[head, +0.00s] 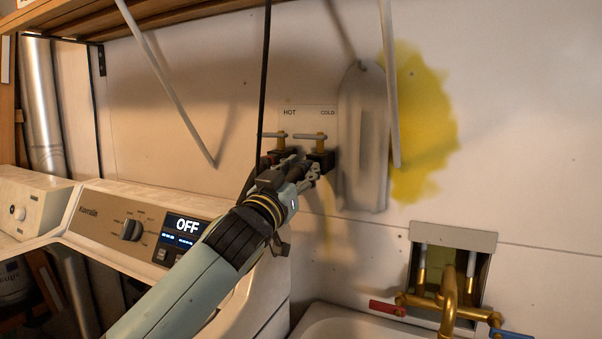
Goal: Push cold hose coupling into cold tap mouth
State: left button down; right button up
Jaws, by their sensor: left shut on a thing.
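The cold tap (320,147) is on the wall under the COLD label, with a lever handle on top and a dark body below. The hot tap (275,146) is just left of it, under the HOT label. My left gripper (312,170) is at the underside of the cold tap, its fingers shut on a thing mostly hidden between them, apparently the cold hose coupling. I cannot tell whether the coupling is inside the tap mouth or just below it. The hose is not clearly visible. My right gripper is not in view.
A washing machine (100,211) with a display reading OFF stands at the left. A grey board (361,140) hangs right of the taps, beside a yellow wall stain (425,125). A sink (345,322) with a brass faucet (449,300) is at lower right. Thin rods and a dark cord cross the wall.

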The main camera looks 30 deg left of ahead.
aim_at(308, 169)
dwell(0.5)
pick_arm(q)
jog(key=shift+w+a+b, duration=0.1)
jog(key=shift+w+b, duration=0.2)
jog(key=shift+w, duration=1.3)
jog(key=c, duration=0.9)
grip_release()
jog(key=v, duration=1.2)
